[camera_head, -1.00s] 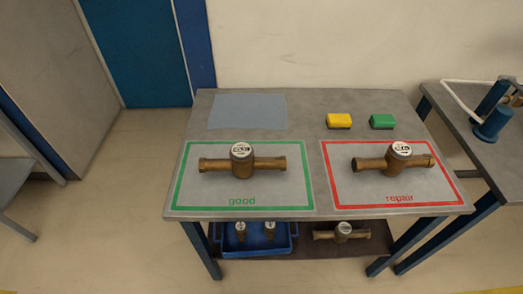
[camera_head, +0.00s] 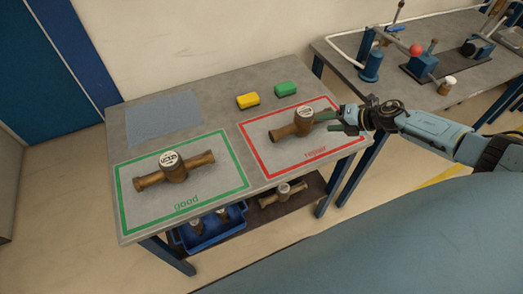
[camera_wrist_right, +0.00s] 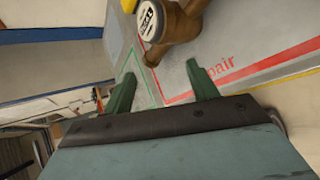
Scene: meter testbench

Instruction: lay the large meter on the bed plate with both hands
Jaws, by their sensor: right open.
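A large brass meter (camera_head: 289,129) with a white round dial lies in the red "repair" frame. A similar brass meter (camera_head: 173,170) lies in the green "good" frame. My right gripper (camera_head: 336,119) is open beside the right end of the repair meter; in the head view its fingers overlap that end. In the right wrist view the open fingers (camera_wrist_right: 160,86) point towards the repair meter (camera_wrist_right: 180,25), with no clear grip on it. The bed plate may be the dark plate (camera_head: 414,76) under the blue fixtures on the right bench. My left gripper is not in view.
A blue-grey mat (camera_head: 163,117) lies at the back left. A blue bin (camera_head: 212,231) and another brass meter (camera_head: 283,195) are on the lower shelf. A gap separates the two benches.

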